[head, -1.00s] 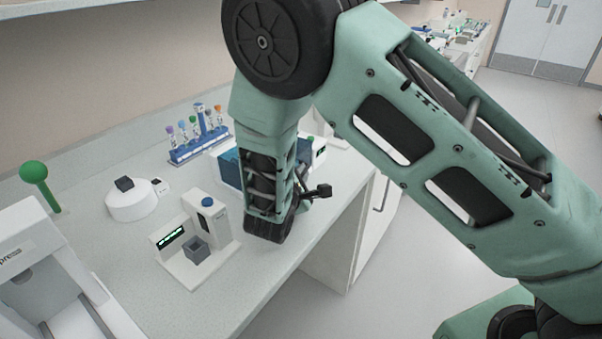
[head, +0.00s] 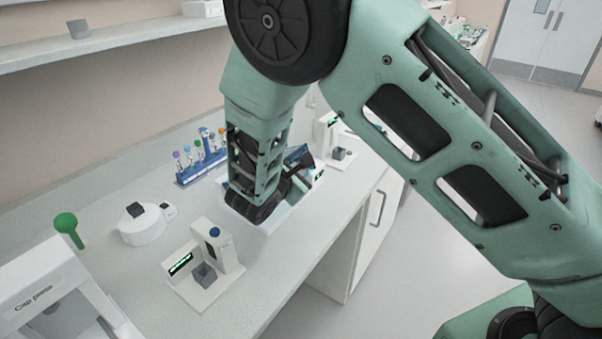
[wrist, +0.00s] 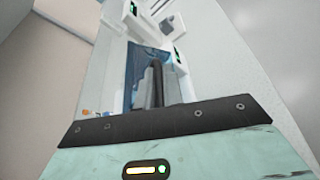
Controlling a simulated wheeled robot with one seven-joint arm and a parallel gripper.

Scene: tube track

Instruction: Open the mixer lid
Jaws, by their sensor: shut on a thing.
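The mixer, a white box (head: 266,226) with a blue see-through lid (head: 300,154), stands on the bench right of the tube rack. My arm hides much of it. In the head view the lid's visible part looks raised and tilted. My gripper (wrist: 158,84) is at the lid and shut on it; its dark fingers show against the blue lid (wrist: 139,62) in the wrist view. The exact contact is hidden in the head view.
A blue rack of capped tubes (head: 203,165) stands behind left. A white station with a grey cup (head: 205,275) is in front, a round white device (head: 143,226) left, a cap press (head: 55,300) near left. Another white station (head: 335,145) stands beyond the mixer.

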